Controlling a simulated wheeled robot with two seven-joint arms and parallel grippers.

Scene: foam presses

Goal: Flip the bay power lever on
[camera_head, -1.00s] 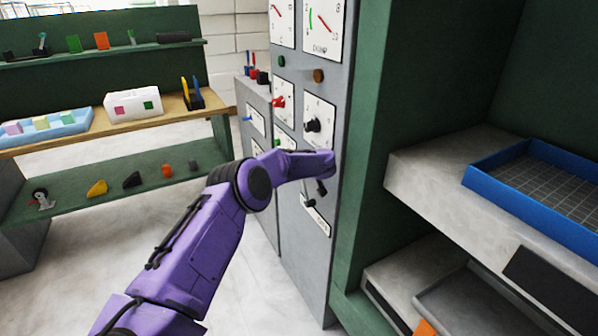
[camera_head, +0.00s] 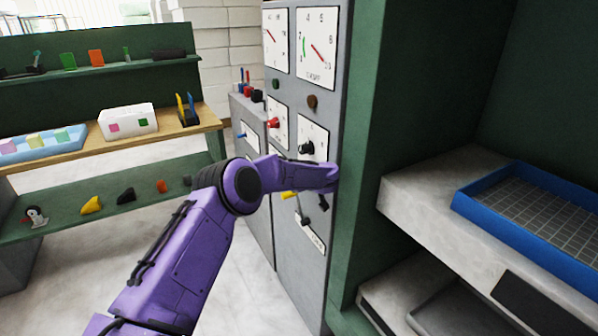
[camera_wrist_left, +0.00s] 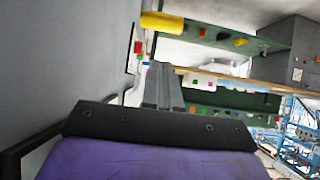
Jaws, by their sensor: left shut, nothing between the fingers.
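The power lever (camera_head: 289,195) has a yellow grip and a dark stem, low on the grey panel. Its stem runs down to a dark pivot above a white label plate (camera_head: 313,238). The yellow grip (camera_wrist_left: 163,22) also shows in the left wrist view, beyond and just above my fingertips, with a gap in the picture. My left gripper (camera_wrist_left: 163,75) is shut and empty, beside the grey panel face. In the head view my purple wrist crosses in front of the panel just above the lever and largely hides the gripper. My right gripper is not in view.
The panel (camera_head: 313,283) also carries gauges, a red knob (camera_head: 273,123) and a black knob (camera_head: 306,148). A green frame and a shelf with a blue tray (camera_head: 480,213) stand to the right. Shelves with small objects stand left. The floor between is clear.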

